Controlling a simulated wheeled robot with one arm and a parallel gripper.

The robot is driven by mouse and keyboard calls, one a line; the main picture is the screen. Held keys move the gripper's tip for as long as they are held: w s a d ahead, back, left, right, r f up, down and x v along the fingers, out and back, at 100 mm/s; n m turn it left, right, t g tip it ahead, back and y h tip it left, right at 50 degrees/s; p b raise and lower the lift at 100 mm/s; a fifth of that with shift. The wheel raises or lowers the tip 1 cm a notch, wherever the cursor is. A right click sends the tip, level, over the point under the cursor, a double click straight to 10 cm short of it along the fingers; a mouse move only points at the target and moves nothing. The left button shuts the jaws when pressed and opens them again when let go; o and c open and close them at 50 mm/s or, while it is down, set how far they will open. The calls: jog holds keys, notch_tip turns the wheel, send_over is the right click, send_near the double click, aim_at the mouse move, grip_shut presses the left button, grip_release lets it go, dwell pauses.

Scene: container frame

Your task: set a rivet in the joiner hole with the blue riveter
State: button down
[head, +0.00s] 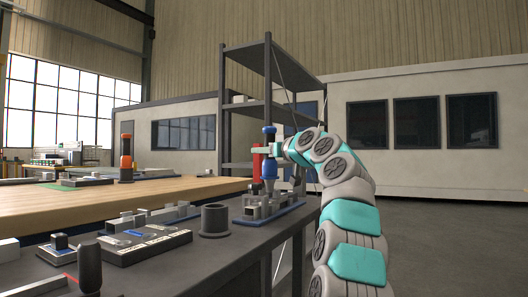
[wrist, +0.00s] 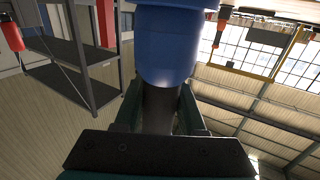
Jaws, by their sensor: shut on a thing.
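The blue riveter (head: 270,168) stands upright in the head view, with a blue cap on top and a wider blue body below. My gripper (head: 270,149) is shut on its dark middle, reaching in from the right. In the wrist view the riveter's blue end (wrist: 168,45) fills the upper middle, and its dark neck is between the green fingers of my gripper (wrist: 158,105). Below the riveter is a fixture of grey blocks on a blue base (head: 270,216). The riveter's tip is close over or at these blocks; I cannot tell whether it touches. The joiner hole and any rivet are too small to see.
A red tool (head: 257,162) stands just left of the riveter. A dark cup (head: 214,220) and a tray of metal parts (head: 145,243) are on the dark bench. An orange tool (head: 126,158) stands on the wooden table. A grey shelf (head: 240,105) is behind.

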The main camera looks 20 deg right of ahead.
aim_at(264, 130)
jog(key=shift+s+r+p, duration=0.1)
jog(key=shift+r+p, duration=2.55)
jog(key=shift+r, duration=0.45)
jog(key=shift+f, duration=0.1)
